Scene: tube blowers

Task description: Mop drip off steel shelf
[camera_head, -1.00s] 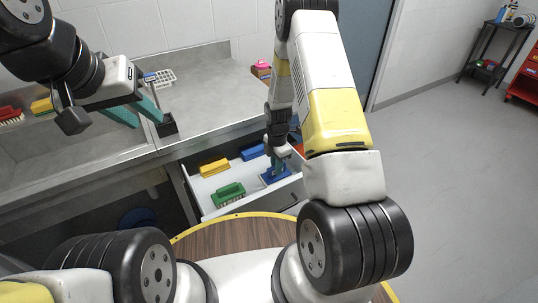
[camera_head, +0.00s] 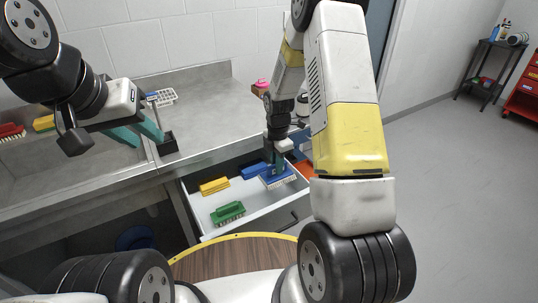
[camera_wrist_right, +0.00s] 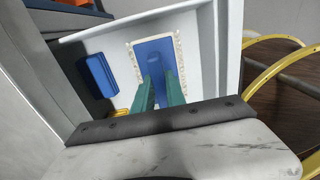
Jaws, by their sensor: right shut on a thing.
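My right gripper (camera_head: 277,166) is shut on the handle of a blue mop-like brush (camera_head: 285,178) with a white fringe. It holds the brush over the right part of the open drawer (camera_head: 262,220). In the right wrist view, the teal fingers (camera_wrist_right: 161,82) close on the blue brush (camera_wrist_right: 151,50), whose pale fringe runs around its edge. My left gripper (camera_head: 150,143) is open and empty over the front edge of the steel counter (camera_head: 205,112), beside a small dark holder (camera_head: 167,144). I cannot make out a drip on the steel.
The drawer also holds a green brush (camera_head: 228,212), a yellow brush (camera_head: 214,186) and another blue brush (camera_head: 254,170). A white rack (camera_head: 162,97) and a pink item (camera_head: 262,83) stand on the counter. A red cart (camera_head: 525,90) and dark side table (camera_head: 490,65) stand far right.

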